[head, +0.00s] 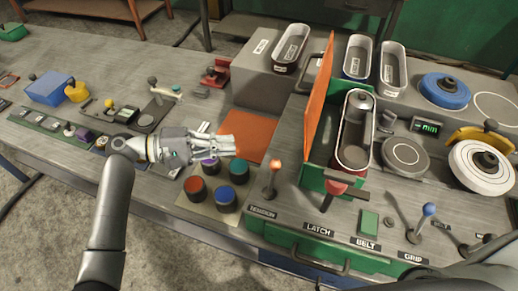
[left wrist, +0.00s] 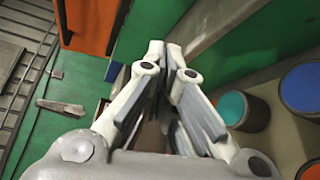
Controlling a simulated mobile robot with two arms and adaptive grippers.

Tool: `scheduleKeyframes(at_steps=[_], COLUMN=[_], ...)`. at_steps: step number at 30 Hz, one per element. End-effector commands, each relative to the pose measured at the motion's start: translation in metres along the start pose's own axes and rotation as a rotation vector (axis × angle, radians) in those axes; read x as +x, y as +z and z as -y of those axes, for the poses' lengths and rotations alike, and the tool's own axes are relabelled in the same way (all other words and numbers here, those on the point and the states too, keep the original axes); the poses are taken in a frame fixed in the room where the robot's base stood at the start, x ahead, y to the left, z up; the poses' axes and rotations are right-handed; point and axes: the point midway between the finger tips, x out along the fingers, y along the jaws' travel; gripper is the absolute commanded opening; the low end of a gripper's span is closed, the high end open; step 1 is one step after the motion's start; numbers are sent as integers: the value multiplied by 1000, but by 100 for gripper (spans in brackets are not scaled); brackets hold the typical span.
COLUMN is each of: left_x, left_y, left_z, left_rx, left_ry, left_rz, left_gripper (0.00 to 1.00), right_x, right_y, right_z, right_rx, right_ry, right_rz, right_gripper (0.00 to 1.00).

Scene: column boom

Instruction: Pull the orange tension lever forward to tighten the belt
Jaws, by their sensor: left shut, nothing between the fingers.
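The orange-knobbed tension lever (head: 274,167) stands upright on the front of the grey console, above a label reading TENSION (head: 262,212). My left gripper (head: 236,147) is shut and empty, to the left of the lever and apart from it, over the small pots. In the left wrist view the closed fingers (left wrist: 180,50) hold nothing, and I cannot make out the lever there. My right gripper is not in view.
Several coloured pots, including a blue one (head: 225,198), stand below my left gripper. A red-handled latch lever (head: 335,188), a green BELT block (head: 369,222) and a blue-knobbed GRIP lever (head: 429,209) line the console to the right. An orange mat (head: 248,134) lies behind my gripper.

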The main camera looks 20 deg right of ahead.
Motion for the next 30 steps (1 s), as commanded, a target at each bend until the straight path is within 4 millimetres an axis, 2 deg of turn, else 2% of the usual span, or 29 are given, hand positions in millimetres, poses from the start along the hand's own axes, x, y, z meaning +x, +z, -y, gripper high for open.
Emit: scheduleKeyframes(at_steps=[5, 10, 15, 17, 18, 24, 30], left_x=[20, 55, 93, 102, 96, 88, 86], left_y=[2, 3, 2, 4, 11, 31, 38], left_z=[-3, -5, -4, -4, -4, -2, 0], left_rx=[-2, -3, -3, -3, -2, -1, 0], left_ry=[1, 2, 2, 0, -1, -1, -1], left_rz=[4, 5, 4, 3, 0, 1, 1], left_gripper=[0, 0, 0, 0, 0, 0, 0], right_x=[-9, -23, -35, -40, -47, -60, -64], right_y=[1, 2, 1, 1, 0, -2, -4], right_z=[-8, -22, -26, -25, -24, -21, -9], right_rx=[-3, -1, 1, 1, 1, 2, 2], right_ry=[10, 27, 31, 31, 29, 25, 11], right_rz=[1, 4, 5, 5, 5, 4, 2], right_gripper=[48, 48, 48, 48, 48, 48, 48])
